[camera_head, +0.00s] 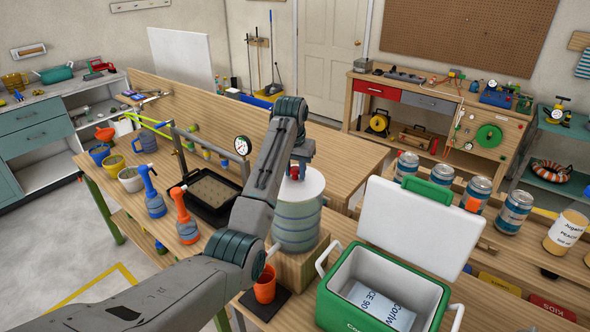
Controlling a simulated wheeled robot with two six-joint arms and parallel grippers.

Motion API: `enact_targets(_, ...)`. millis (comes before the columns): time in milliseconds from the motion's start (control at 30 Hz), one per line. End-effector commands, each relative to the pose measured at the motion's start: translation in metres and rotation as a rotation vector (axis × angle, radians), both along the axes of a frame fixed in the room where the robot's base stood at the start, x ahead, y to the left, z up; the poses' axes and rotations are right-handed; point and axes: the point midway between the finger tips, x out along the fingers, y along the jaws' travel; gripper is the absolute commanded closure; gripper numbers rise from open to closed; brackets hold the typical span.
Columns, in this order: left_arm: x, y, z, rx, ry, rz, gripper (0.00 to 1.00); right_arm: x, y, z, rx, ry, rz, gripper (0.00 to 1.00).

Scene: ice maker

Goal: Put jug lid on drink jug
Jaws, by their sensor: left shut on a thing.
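The drink jug (297,226) is a grey-blue ribbed cylinder standing on a wooden block at the middle of the bench. The white jug lid (308,184) is at the jug's top, level and over its mouth. I cannot tell whether it rests fully on the rim or sits a little above it. My left gripper (294,171) points down at the lid's middle and is shut on the lid, with a bit of red showing there. My left forearm hides the jug's left side. My right gripper is out of view.
A green cooler (335,308) with its white lid up stands right of the jug, with an ice bag (381,304) inside. An orange cup (265,287) stands below the jug. Spray bottles (186,222) and a black tray (200,214) are to the left. Several cans (476,194) line the right.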

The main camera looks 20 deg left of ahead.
Motion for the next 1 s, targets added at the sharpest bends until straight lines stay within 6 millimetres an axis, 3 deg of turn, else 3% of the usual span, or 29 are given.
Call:
enact_targets(633,0.0,0.0,-0.013,0.0,0.001,0.0,0.94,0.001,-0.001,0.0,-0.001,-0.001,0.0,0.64)
enact_targets(667,0.0,0.0,-0.013,0.0,0.0,0.0,0.67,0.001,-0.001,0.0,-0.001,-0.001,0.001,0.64)
enact_targets(767,0.0,0.0,-0.013,0.0,0.0,0.0,0.47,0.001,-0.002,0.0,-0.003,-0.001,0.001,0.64)
enact_targets(1000,0.0,0.0,-0.013,0.0,0.001,0.0,0.45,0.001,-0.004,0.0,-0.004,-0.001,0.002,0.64)
